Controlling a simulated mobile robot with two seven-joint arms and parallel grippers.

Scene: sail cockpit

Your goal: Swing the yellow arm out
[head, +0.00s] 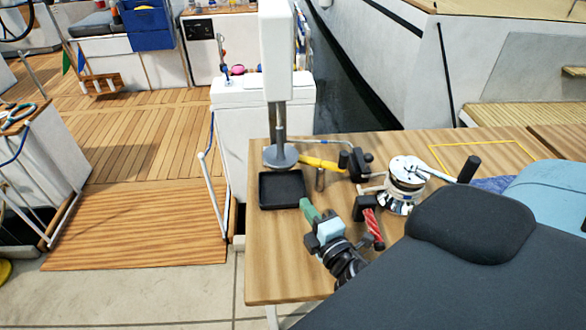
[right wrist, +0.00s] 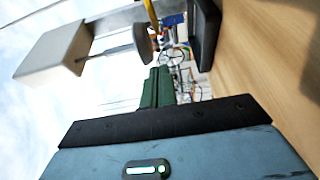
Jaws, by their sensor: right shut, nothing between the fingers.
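The yellow arm (head: 318,163) is a short bar at the back of the wooden table in the head view. Its right end meets a black block (head: 360,164); its left end reaches the grey disc (head: 280,156) under a white post, where I cannot tell if they touch. In the right wrist view the yellow arm (right wrist: 151,14) shows at the top, beside the disc (right wrist: 144,42). My right gripper (head: 309,212) has green fingers, shut and empty, nearer than the yellow arm and apart from it. Its fingers (right wrist: 157,88) point toward the tray side. My left gripper is not in view.
A black tray (head: 283,204) lies just left of my right gripper. A chrome winch (head: 405,175) with a black-ended handle stands right. A red-striped item (head: 373,226) lies close beside my right gripper. The table's front left (head: 275,260) is clear.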

